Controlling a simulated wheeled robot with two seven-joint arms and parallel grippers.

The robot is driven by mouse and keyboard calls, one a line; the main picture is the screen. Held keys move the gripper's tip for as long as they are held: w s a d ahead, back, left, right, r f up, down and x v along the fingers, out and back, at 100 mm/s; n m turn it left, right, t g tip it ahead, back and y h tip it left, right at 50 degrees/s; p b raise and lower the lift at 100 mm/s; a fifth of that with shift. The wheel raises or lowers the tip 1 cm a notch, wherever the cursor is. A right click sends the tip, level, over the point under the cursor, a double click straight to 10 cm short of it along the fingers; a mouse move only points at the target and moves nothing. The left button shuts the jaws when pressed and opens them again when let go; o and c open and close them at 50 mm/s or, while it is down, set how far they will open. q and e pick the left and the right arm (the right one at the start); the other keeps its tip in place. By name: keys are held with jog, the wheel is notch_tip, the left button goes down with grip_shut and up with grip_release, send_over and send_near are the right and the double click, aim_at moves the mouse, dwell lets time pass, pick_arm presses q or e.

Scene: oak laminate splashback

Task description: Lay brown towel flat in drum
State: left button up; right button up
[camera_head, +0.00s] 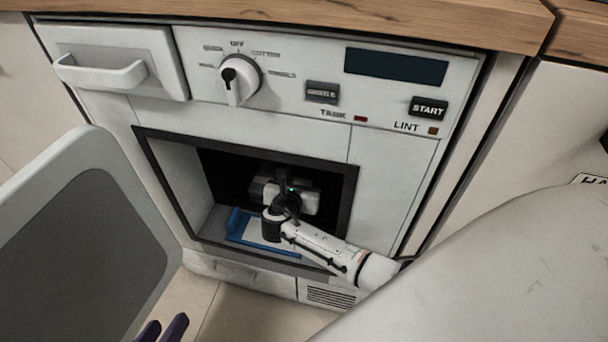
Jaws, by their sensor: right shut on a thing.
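The drum (207,222) is a dark, square-framed opening in the white machine. My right arm reaches into it from the lower right. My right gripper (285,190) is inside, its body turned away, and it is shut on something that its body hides. I cannot make out the brown towel. A blue item with a pale flat middle (237,224) lies on the drum floor, left of and below the gripper. Two dark fingertips of my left gripper (163,329) show apart at the bottom edge, outside the drum, with nothing seen between them.
The machine's door (75,230) stands open at the left. A control panel with a dial (238,76), a dark display (396,66) and a START button (428,108) is above the opening. A drawer (110,65) is at upper left. My arm covers the lower right.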

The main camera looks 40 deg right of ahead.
jog(key=shift+f, duration=0.3)
jog(key=o, duration=1.2)
jog(key=shift+r, duration=0.5)
jog(key=shift+s+a+r+p, duration=0.4)
jog(key=shift+a+r+p, duration=0.15)
jog(key=shift+p, duration=0.35)
pick_arm(q)
jog(key=s+a+f+y+p, duration=0.1)
jog(key=a+f+y+p, duration=0.2)
jog(key=a+p, duration=0.2)
jog(key=shift+s+n+g+p, duration=0.3)
jog(key=shift+g+p, duration=0.1)
jog(key=shift+p, duration=1)
pick_arm(e)
jog(key=shift+v, duration=5.2)
pick_arm(q)
jog(key=shift+a, duration=0.1)
pick_arm(e)
jog(key=shift+s+f, duration=0.1)
jog(key=shift+f, duration=0.1)
